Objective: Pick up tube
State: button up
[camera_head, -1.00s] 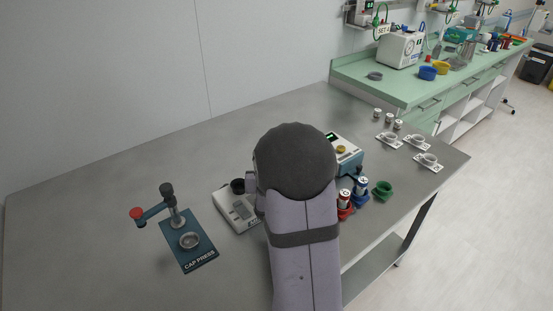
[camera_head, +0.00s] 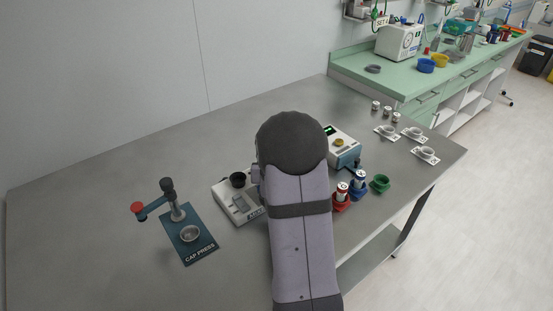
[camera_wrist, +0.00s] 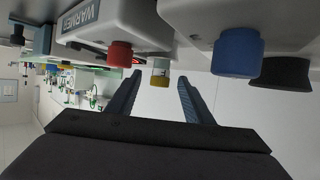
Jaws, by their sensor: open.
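Two pale tube-like containers stand in the head view: one tube (camera_head: 342,187) in a red holder (camera_head: 340,204) and one tube (camera_head: 360,177) in a blue holder (camera_head: 357,193). Which one the task means cannot be told. My gripper is hidden behind my arm in the head view. In the wrist view, my gripper (camera_wrist: 157,98) has its two blue fingers apart, with nothing held between them. That view looks upside down. Beyond the fingertips are a yellow-topped part (camera_wrist: 160,71) and a red cylinder (camera_wrist: 120,54); a blue cylinder (camera_wrist: 237,53) is to the right.
An empty green holder (camera_head: 380,182) stands right of the blue one. A warmer (camera_head: 345,150) and a scale-like device (camera_head: 237,206) are near my arm. The cap press (camera_head: 190,235) is left. Small vials (camera_head: 387,111) and dishes (camera_head: 424,154) stand far right. The table's left is clear.

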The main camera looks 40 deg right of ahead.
jog(key=shift+p+x, duration=0.4)
jog(key=shift+x, duration=1.45)
jog(key=shift+r, duration=0.1)
jog(key=shift+c, duration=0.4)
grip_shut()
jog(key=shift+r, duration=0.1)
